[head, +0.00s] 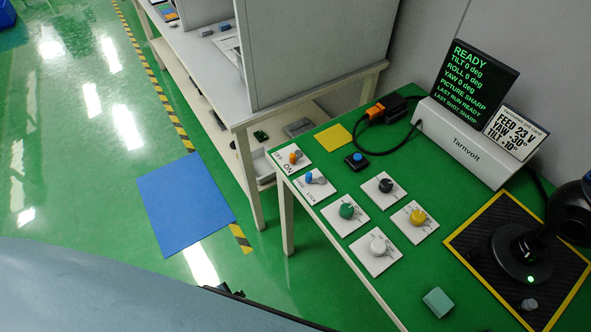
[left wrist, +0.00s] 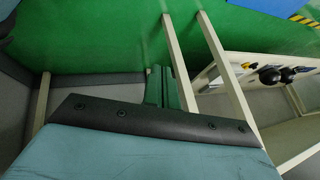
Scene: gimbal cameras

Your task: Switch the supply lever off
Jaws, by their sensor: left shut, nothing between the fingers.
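An orange lever (head: 294,157) stands on a white plate marked ON and OFF at the far left corner of the green bench top. Which mark it points to is too small to tell. My left gripper (head: 228,292) shows only as a small dark part at the bottom of the head view, off the bench's left side and well apart from the levers. In the left wrist view its fingers (left wrist: 160,88) are together and empty. My right gripper is not in view.
Green, black, yellow and white knobs sit on plates on the bench (head: 335,137). A Tarnvolt unit (head: 459,143) with a READY screen stands behind, and a black camera (head: 523,252) on the right. A teal block (head: 438,302) lies near the front. A grey partition (head: 310,50) rises beyond.

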